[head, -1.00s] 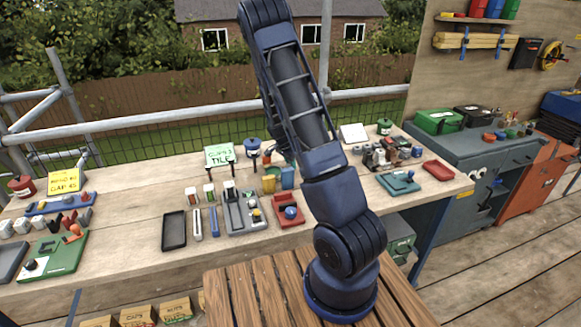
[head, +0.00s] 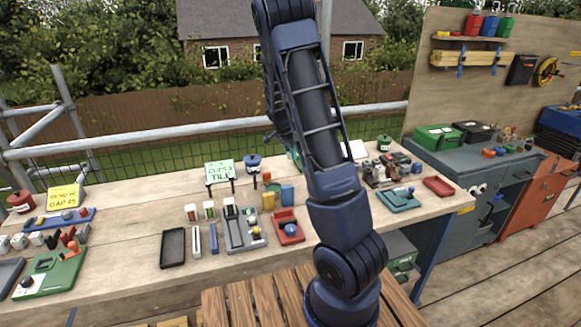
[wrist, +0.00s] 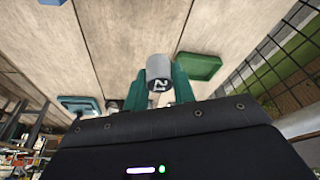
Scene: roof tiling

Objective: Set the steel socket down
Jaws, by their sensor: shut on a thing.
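The steel socket (wrist: 159,68) is a short grey cylinder with dark digits, perhaps 21, on its side. In the wrist view my gripper (wrist: 158,80) has its green fingers shut on either side of it. Bare table planks show beyond the socket; I cannot tell how high above them it is. In the head view my arm hides most of the gripper, and I cannot make out the socket there.
In the wrist view a green tray (wrist: 200,67) lies right of the socket and a teal tray (wrist: 80,104) lies left. In the head view the workbench (head: 120,240) carries a black tray (head: 173,248), a red holder (head: 288,226) and a green sign (head: 220,172). A mesh fence runs behind.

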